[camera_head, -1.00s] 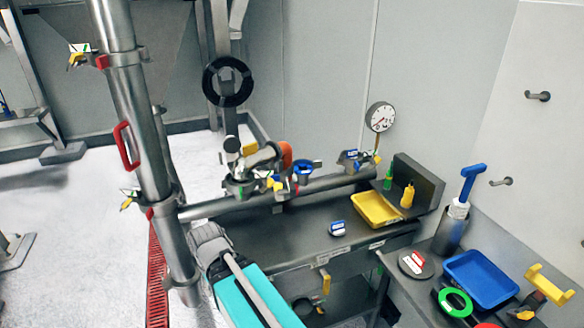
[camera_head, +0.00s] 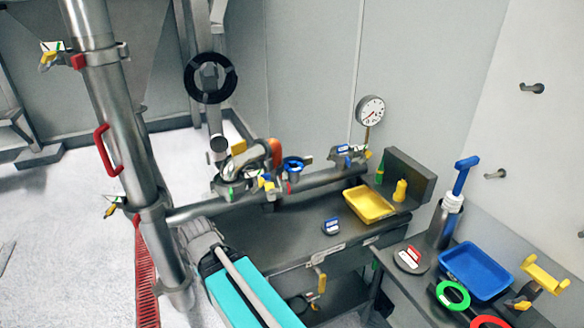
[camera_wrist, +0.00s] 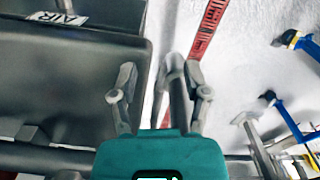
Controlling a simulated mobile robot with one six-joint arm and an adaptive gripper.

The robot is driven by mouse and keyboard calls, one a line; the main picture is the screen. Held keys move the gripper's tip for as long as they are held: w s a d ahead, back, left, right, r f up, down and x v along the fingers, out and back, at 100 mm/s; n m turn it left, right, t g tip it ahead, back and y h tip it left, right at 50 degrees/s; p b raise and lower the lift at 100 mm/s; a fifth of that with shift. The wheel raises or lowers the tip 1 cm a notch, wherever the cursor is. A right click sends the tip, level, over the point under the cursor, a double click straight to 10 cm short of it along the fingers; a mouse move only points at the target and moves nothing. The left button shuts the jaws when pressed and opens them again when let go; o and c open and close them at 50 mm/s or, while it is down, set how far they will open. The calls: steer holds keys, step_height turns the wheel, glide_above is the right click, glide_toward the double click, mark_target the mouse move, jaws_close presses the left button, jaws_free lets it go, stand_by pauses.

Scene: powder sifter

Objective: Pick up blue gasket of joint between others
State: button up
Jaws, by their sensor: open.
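A small blue ring-shaped part (camera_head: 293,163) shows on the horizontal steel pipe in the head view, among clamps and fittings. I cannot tell for sure that it is the blue gasket. A green and yellow fitting (camera_head: 232,189) is left of it, and another blue-marked fitting (camera_head: 347,154) is to its right. My gripper (camera_wrist: 162,85) is open in the wrist view, with its two grey fingers apart and nothing held between them. In the head view my teal wrist is in front of the bench at lower left, apart from the blue part. The fingertips are not clear there.
A steel column (camera_head: 122,150) with a red handle stands at left. The dark bench (camera_head: 290,235) holds a yellow tray (camera_head: 369,204) and a small blue-topped puck (camera_head: 331,226). A blue tray (camera_head: 475,272), a green ring (camera_head: 453,295) and a yellow holder (camera_head: 543,279) are at lower right.

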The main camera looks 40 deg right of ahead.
steer(key=w+d+r+m+h+p, duration=0.2)
steer(key=w+d+r+m+p, duration=0.3)
steer(key=d, duration=0.7)
steer(key=w+d+r+m+h+p, duration=0.2)
steer(key=w+d+r+m+p, duration=0.3)
steer(key=d+r+p, duration=0.3)
steer(key=w+d+r+m+t+h+p, duration=0.1)
steer(key=w+d+r+m+p, duration=0.4)
steer(key=d+r, duration=0.5)
steer(key=d+m+h+p, duration=0.1)
steer(key=d+p, duration=0.1)
steer(key=d, duration=0.4)
steer(key=shift+d+r+h+p, duration=0.2)
steer(key=shift+r+h+p, duration=0.1)
steer(key=shift+r, duration=0.05)
steer(key=b, duration=0.5)
glide_toward(299, 168)
steer(key=shift+b+x, duration=1.15)
steer(key=shift+x, duration=0.2)
steer(key=shift+f, duration=0.15)
steer(key=shift+b+x, duration=2.25)
steer(key=shift+x, duration=0.2)
